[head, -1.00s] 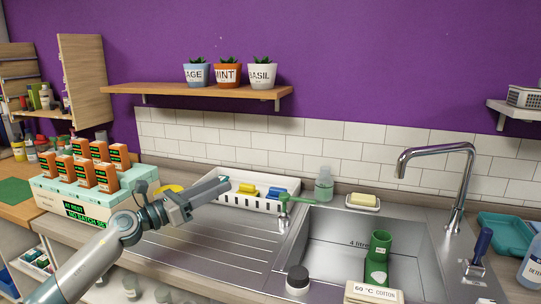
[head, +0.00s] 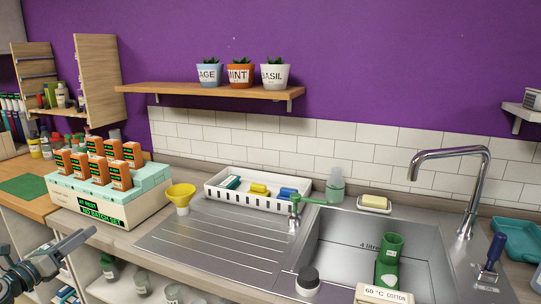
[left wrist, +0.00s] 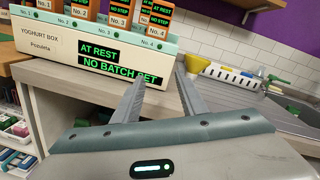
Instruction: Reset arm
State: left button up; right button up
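My left gripper (head: 82,238) is low at the left edge of the head view, in front of the counter. In the left wrist view its two grey fingers (left wrist: 160,78) are apart with nothing between them, so it is open and empty. Past the fingers stands the yoghurt box (left wrist: 60,52), a cream and mint unit whose display reads "AT REST" and "NO BATCH SET". In the head view this box (head: 125,213) is above and beyond the gripper, apart from it, with several orange blocks standing on top. My right gripper is not in view.
A yellow funnel (head: 181,196) stands beside the box. A white tray (head: 262,203) with coloured items lies behind the ribbed drainboard (head: 205,235). The sink (head: 340,250) holds a green vessel (head: 388,252). Jars stand on a shelf under the counter.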

pick_arm(q)
jog(key=a+r+n+t+y, duration=0.25)
jog(key=a+n+y, duration=0.3)
jog(key=n, duration=0.75)
jog(key=a+f+n+g+y, duration=0.45)
jog(key=a+n, duration=0.25)
jog(key=n, duration=0.8)
jog(key=s+d+f+n+g+h, duration=0.1)
jog(key=s+d+f, duration=0.4)
jog(key=f, duration=0.8)
jog(key=s+d+f+g+h, duration=0.15)
jog(key=s+d+f, duration=0.4)
jog(key=f, duration=0.85)
jog(key=s+d+f+n+g+h, duration=0.1)
jog(key=s+d+f+g, duration=0.15)
jog(key=d+f, duration=0.8)
jog(key=s+d+f+n+g+h, duration=0.1)
jog(key=s+d+f+g, duration=0.1)
jog(key=s+d+f, duration=1)
jog(key=s+d+f+g+h, duration=0.2)
jog(key=s+d+f, duration=1.1)
jog(key=s+d, duration=0.4)
jog(key=shift+s+d+f+n+g, duration=0.15)
jog(key=shift+s+f+n+g, duration=0.1)
jog(key=shift+s+n+g, duration=0.25)
